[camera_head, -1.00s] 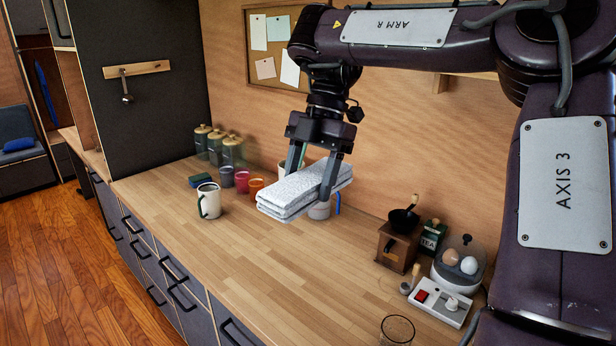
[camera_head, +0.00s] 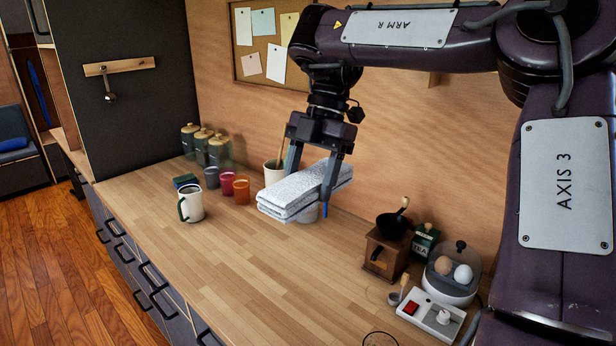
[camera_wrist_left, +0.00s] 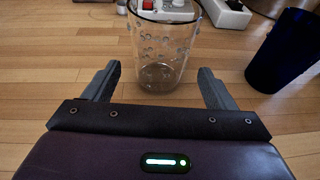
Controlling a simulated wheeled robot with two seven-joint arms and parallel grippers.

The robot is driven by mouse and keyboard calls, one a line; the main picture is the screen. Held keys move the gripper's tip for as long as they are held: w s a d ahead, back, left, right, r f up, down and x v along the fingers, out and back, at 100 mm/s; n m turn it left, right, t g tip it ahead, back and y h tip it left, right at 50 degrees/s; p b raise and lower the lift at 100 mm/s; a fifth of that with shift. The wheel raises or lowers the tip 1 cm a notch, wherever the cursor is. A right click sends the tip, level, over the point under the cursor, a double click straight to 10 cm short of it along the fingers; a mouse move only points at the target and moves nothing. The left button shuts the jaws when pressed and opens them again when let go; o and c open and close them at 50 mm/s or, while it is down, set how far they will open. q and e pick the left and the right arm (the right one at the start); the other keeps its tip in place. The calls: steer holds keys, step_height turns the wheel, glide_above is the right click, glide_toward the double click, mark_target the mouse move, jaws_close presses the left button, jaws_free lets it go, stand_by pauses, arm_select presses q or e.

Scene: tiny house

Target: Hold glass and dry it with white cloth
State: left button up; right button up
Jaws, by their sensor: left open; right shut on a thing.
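A folded white cloth (camera_head: 300,193) is held in my right gripper (camera_head: 309,180), whose fingers are shut on it. It appears to be above the wooden counter. A clear glass with small dots (camera_wrist_left: 163,48) stands upright on the wood in the left wrist view. My left gripper (camera_wrist_left: 159,72) is open, with one finger on each side of the glass's lower part as seen there. I cannot tell whether they touch it. In the head view only a dark rim of the glass (camera_head: 380,334) shows at the bottom edge, and my left gripper is out of that view.
A dark blue cup (camera_wrist_left: 284,52) stands right of the glass. A switch box (camera_head: 432,316), egg cooker (camera_head: 452,280) and coffee grinder (camera_head: 384,254) stand on the right. A mug (camera_head: 191,204), coloured cups (camera_head: 228,183) and jars (camera_head: 219,150) stand farther back. The counter middle (camera_head: 235,250) is clear.

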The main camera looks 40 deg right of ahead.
arm_select(q)
steer(key=b+x, duration=0.2)
steer(key=shift+d+f, duration=0.2)
steer(key=shift+f, duration=0.1)
arm_select(e)
step_height(320, 180, down, 3)
steer(key=shift+d+f, duration=0.1)
steer(key=shift+d, duration=0.05)
arm_select(q)
steer(key=shift+d+r+b, duration=0.1)
steer(key=shift+d+b, duration=0.3)
steer(key=shift+b, duration=0.1)
arm_select(e)
steer(key=shift+a+f, duration=0.35)
steer(key=shift+f, duration=0.15)
arm_select(q)
steer(key=shift+d, duration=0.1)
steer(key=shift+d, duration=0.1)
arm_select(e)
steer(key=shift+d, duration=0.2)
arm_select(q)
steer(key=shift+c, duration=0.2)
steer(key=c, duration=0.7)
arm_select(e)
steer(key=shift+a, duration=0.1)
